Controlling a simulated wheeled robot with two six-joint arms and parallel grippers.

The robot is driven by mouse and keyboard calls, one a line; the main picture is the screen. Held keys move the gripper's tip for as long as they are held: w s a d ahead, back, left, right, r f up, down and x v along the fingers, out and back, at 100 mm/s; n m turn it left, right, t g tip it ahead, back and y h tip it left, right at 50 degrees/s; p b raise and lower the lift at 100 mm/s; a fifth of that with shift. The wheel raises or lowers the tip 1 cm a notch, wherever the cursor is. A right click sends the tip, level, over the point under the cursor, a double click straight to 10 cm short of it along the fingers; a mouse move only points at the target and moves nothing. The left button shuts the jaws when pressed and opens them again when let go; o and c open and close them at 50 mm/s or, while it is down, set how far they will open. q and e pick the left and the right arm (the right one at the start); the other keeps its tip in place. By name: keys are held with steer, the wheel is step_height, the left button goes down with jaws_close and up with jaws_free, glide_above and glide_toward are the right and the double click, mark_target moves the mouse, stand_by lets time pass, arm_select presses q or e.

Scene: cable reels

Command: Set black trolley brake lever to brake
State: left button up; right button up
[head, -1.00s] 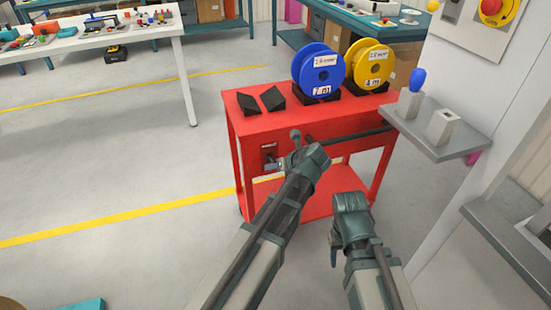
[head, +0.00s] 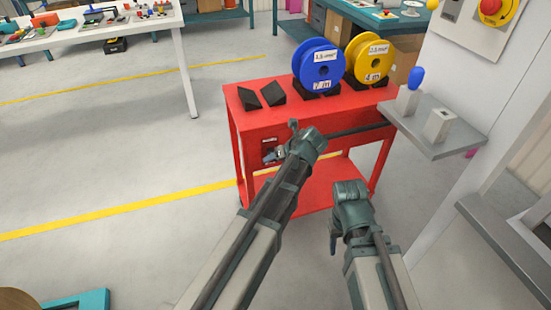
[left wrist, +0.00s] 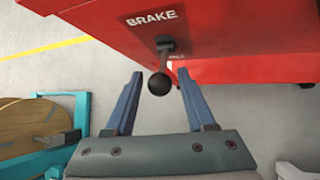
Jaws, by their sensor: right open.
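The brake lever (left wrist: 159,84) is a dark rod ending in a round black knob. In the left wrist view it sticks out from the red trolley's panel below the white word BRAKE. A second, smaller label beside it is partly hidden. My left gripper (left wrist: 160,74) is open, with one blue-grey finger on each side of the knob and gaps showing. In the head view my left gripper (head: 277,154) is at the left end of the red trolley (head: 310,118), where the lever is too small to make out. My right gripper (head: 335,248) is open and empty, low in front of the trolley.
A blue reel (head: 322,70) and a yellow reel (head: 373,60) stand on the trolley top beside empty black wedges (head: 262,96). A grey shelf (head: 440,140) juts from the cabinet at right. The floor left of the trolley is clear.

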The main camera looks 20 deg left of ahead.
arm_select(q)
steer(key=shift+o, duration=0.2)
steer(key=shift+r, duration=0.1)
arm_select(e)
steer(key=shift+r, duration=0.15)
arm_select(q)
steer(key=shift+s+d+r+p, duration=0.25)
steer(key=shift+d+r+p, duration=0.1)
steer(key=shift+r+p, duration=0.25)
steer(key=p+v, duration=0.9)
steer(key=v, duration=0.3)
steer(key=shift+d, duration=0.2)
arm_select(e)
steer(key=s+d+r, duration=0.1)
steer(key=d+r, duration=0.2)
steer(key=r, duration=0.7)
steer(key=shift+s, duration=0.15)
arm_select(q)
steer(key=shift+s+f, duration=0.1)
steer(key=shift+s, duration=0.05)
